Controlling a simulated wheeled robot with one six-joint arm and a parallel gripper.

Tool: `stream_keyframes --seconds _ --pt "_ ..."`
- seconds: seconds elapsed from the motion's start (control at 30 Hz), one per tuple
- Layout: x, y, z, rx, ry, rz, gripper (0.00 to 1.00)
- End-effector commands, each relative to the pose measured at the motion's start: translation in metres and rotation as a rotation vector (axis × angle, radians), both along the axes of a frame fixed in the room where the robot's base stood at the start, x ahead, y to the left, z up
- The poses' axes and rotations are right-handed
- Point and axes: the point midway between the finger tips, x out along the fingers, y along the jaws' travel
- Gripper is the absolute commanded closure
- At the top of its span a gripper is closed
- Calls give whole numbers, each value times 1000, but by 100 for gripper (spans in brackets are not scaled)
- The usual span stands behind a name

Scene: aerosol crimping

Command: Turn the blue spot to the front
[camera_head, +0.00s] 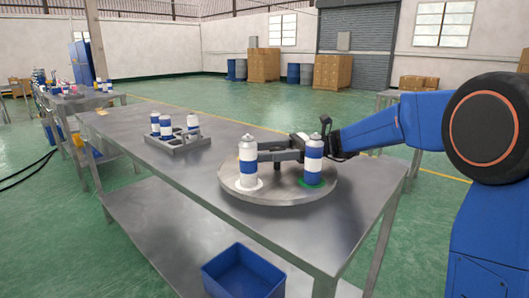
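A round grey turntable (275,195) lies on the metal table. On it a white and blue spray can (247,165) stands upright on a white spot (247,186) at the front left. A second white and blue can (313,165) stands on a green spot (312,184) at the right. I see no blue spot; the far side is partly hidden by the cans and my gripper. My gripper (262,151) reaches from the right, behind the right can. Its two fingers are apart, their tips at the left can's right side. I cannot tell whether they clasp it.
A grey rack (178,143) with several cans stands on the table (135,122), left of the turntable. A blue bin (242,273) is on the lower level. The table between rack and turntable is clear. Another cluttered table (80,95) is at the far left.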

Motion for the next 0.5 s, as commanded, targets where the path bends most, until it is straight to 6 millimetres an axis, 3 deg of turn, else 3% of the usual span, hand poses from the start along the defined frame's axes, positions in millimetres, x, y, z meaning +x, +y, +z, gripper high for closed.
stream_keyframes --seconds 0.17,0.4,0.5 --pt "0 0 0 0 0 0 46" --pt "0 0 0 0 0 0 100" --pt "0 0 0 0 0 0 100"
